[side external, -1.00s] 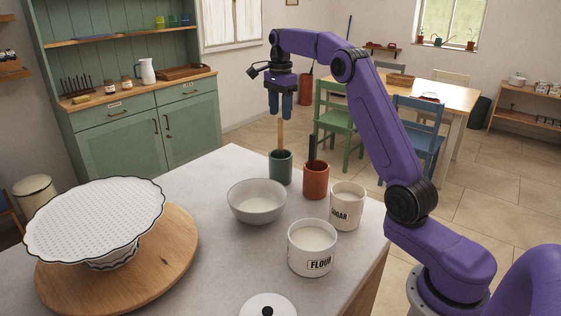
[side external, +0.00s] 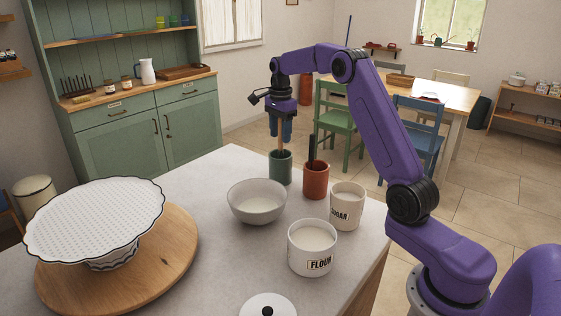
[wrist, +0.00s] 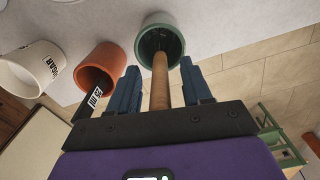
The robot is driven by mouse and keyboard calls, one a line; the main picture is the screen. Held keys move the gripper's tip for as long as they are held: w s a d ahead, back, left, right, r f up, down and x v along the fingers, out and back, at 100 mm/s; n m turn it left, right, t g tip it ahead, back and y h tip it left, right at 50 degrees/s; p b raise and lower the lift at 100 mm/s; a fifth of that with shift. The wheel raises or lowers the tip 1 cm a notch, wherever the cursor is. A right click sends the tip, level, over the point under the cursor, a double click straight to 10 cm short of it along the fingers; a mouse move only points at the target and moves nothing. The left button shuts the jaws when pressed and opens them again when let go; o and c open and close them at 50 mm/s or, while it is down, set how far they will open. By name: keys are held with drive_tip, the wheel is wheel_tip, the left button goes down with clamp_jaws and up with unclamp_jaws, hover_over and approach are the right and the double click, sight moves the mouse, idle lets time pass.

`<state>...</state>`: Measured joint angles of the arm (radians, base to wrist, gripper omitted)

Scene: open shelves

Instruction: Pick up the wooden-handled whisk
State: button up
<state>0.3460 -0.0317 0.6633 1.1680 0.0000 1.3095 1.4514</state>
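The whisk's wooden handle (side external: 281,147) stands upright out of a dark green crock (side external: 280,168) near the counter's back edge. The handle also shows in the wrist view (wrist: 160,82), running from the green crock (wrist: 160,20) toward my palm. The whisk's head is inside the crock and cannot be made out clearly. My gripper (side external: 281,136) points down over the crock. Its blue fingers are open, one on each side of the handle, with a narrow gap on both sides in the wrist view (wrist: 161,88). The fingertips are above the crock's rim.
A terracotta crock (side external: 316,182) with a dark-handled utensil (side external: 312,150) stands close on the right. A sugar canister (side external: 346,207), a flour canister (side external: 312,249) and a grey bowl (side external: 256,203) stand nearer. A cake stand (side external: 95,222) sits on a round wooden board at left.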

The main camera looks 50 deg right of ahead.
clamp_jaws()
drive_tip(key=shift+r, duration=0.1)
